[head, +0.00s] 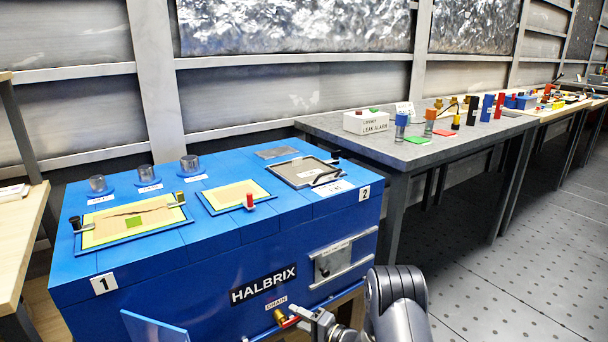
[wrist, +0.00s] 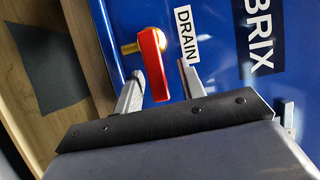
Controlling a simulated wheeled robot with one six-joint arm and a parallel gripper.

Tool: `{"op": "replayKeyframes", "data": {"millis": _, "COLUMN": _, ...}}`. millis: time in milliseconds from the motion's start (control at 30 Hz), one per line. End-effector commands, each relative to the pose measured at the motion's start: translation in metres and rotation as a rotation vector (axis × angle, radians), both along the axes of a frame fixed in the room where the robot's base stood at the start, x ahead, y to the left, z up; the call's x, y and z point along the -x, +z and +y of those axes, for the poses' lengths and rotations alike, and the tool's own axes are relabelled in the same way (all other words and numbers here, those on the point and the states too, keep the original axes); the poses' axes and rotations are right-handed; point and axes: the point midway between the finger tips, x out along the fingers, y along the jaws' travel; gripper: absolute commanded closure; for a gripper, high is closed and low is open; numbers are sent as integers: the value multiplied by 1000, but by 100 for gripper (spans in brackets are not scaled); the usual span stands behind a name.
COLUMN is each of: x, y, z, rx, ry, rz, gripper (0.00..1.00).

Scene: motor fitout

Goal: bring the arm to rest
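My gripper (head: 304,317) is low at the front of the blue HALBRIX unit (head: 215,258), by the drain valve. In the wrist view my gripper (wrist: 160,85) is open, with its two fingers apart. The red valve handle (wrist: 152,65) shows between the fingers, nearer the left one; I cannot tell whether that finger touches it. The handle is joined to a brass fitting (wrist: 129,48) beside the DRAIN label (wrist: 186,35). In the head view the red handle (head: 290,322) is partly covered by my gripper. My arm comes in from the lower right.
A small blue flap (head: 155,328) juts out at the unit's lower left. A metal rail and latch panel (head: 340,258) sit right of the drain. A grey table (head: 350,133) with bottles and boxes stands behind right. The floor (head: 520,265) at right is clear.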

Motion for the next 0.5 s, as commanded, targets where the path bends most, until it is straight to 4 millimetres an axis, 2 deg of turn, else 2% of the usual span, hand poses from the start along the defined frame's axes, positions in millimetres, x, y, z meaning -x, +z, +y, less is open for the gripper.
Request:
{"op": "replayKeyframes", "data": {"millis": 300, "x": 2, "y": -5, "z": -3, "rx": -47, "ry": 0, "rz": 33, "gripper": 62}}
{"op": "replayKeyframes", "data": {"millis": 500, "x": 20, "y": -1, "z": -34, "rx": -50, "ry": -6, "rz": 37, "gripper": 62}}
